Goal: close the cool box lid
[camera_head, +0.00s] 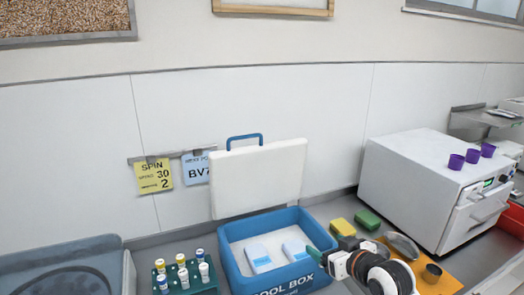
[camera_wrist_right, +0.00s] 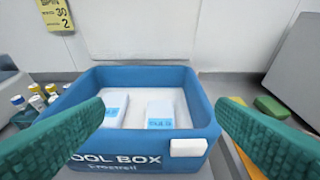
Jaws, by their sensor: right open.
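The blue cool box (camera_head: 238,268) stands open on the counter, with two white packs with blue labels (camera_head: 259,258) inside. Its white lid (camera_head: 258,180) stands raised at the back, with a blue handle (camera_head: 244,138) on its top edge. The lid also shows behind the box in the right wrist view (camera_wrist_right: 137,35). My right gripper (camera_head: 318,256) is at the box's front right side. In the right wrist view its green fingers are spread wide, with nothing between them but the view of the box (camera_wrist_right: 203,105). My left gripper is not in view.
A green rack of vials (camera_head: 186,279) stands left of the box, beside a grey-blue basin (camera_head: 75,262). Yellow and green sponges (camera_head: 342,227) lie to the right. A white machine (camera_head: 410,185) with purple cups stands further right. An orange mat (camera_head: 440,283) lies in front of it.

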